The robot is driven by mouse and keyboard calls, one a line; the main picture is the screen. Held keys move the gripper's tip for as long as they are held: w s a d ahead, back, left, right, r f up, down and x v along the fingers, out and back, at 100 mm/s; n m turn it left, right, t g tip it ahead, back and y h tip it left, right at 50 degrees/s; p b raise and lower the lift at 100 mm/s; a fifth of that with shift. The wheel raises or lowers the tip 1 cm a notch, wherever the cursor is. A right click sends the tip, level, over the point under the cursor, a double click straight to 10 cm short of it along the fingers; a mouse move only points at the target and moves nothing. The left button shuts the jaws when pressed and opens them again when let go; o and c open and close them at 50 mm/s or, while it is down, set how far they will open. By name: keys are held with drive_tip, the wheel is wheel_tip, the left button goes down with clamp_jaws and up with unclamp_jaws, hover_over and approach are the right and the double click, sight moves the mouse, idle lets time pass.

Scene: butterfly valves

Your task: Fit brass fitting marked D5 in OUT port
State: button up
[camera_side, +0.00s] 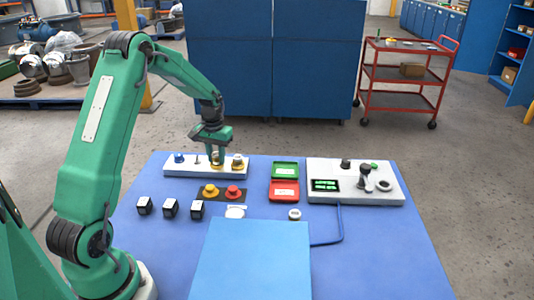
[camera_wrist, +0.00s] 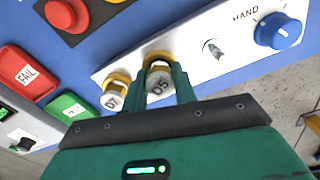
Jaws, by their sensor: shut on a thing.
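The brass fitting marked D5 (camera_wrist: 158,86) is between the fingers of my gripper (camera_wrist: 159,76) in the wrist view, with its white marked face towards the camera. In the side view my gripper (camera_side: 216,156) points down at the white panel (camera_side: 178,170) at the back left of the table, shut on the fitting. The fitting is at the panel; I cannot tell whether it is still seated there. A second brass fitting (camera_wrist: 114,93) sits beside it, its mark partly hidden. A white valve box (camera_side: 330,197) stands at the right; no OUT label is legible.
The panel has a blue HAND knob (camera_wrist: 279,30) and a toggle switch (camera_wrist: 214,48). Green (camera_side: 284,170) and red (camera_side: 284,191) trays lie between panel and valve box. Yellow (camera_side: 210,190) and red (camera_side: 233,191) buttons and several dark cubes stand in front. A blue box (camera_side: 252,260) occupies the front.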

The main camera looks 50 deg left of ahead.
drive_tip(key=shift+s+f, duration=0.1)
drive_tip(key=shift+f, duration=0.7)
drive_tip(key=o, duration=0.8)
drive_tip(key=shift+c, duration=0.9)
drive_tip(key=shift+r, duration=0.6)
drive_tip(key=shift+o, duration=1)
drive_tip(key=shift+r, duration=3.35)
